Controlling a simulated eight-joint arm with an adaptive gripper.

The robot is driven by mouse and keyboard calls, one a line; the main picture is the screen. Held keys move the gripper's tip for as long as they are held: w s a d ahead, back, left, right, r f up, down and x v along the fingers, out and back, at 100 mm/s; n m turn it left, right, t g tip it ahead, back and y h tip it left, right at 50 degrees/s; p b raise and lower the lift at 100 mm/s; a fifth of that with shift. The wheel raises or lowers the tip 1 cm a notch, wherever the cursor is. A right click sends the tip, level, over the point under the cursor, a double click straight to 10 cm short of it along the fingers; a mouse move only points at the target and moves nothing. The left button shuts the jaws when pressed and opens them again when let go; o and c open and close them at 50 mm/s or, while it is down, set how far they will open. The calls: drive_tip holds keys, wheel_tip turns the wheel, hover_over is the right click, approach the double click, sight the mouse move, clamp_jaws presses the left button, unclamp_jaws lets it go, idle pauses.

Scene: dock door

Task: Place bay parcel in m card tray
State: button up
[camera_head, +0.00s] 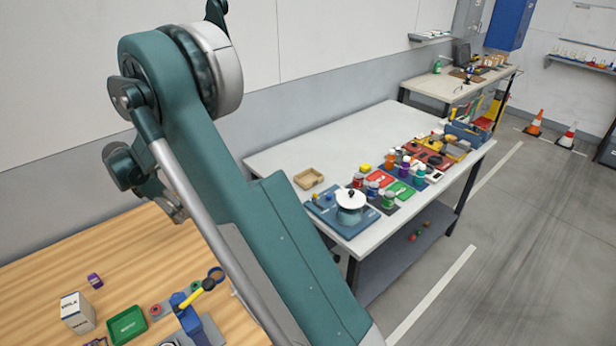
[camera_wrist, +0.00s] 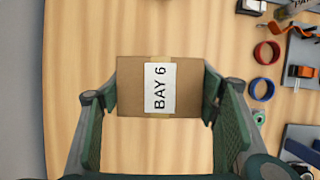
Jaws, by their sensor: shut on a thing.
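The bay parcel is a brown cardboard box (camera_wrist: 130,88) with a white label reading "BAY 6", seen in the wrist view. My gripper (camera_wrist: 160,95) is shut on it, one finger at its left end and one at its right end. The wooden bench top (camera_wrist: 80,50) shows beneath it; I cannot tell the height between them. In the head view the parcel is hidden behind my arm. A small tan tray (camera_head: 308,179), possibly the card tray, sits at the near left of the white table; no letter on it is readable.
The wooden bench (camera_head: 130,245) holds a white box (camera_head: 77,312), a purple box (camera_head: 95,280) and a green tray (camera_head: 127,325). Red (camera_wrist: 266,52) and blue (camera_wrist: 262,90) rings lie right of the parcel. The white table (camera_head: 370,140) is crowded along its front; its back is clear.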

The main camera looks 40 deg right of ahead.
drive_tip(key=w+d+r, duration=0.1)
drive_tip(key=w+d, duration=0.1)
drive_tip(key=d, duration=1.4)
wheel_tip(320, 180, up, 3)
drive_tip(key=p, duration=0.2)
hover_over(309, 181)
drive_tip(key=shift+r+m, duration=0.2)
drive_tip(key=shift+m, duration=0.2)
drive_tip(key=shift+f, duration=0.1)
wheel_tip(309, 181, down, 6)
drive_tip(key=shift+a, duration=0.1)
drive_tip(key=shift+f, duration=1.9)
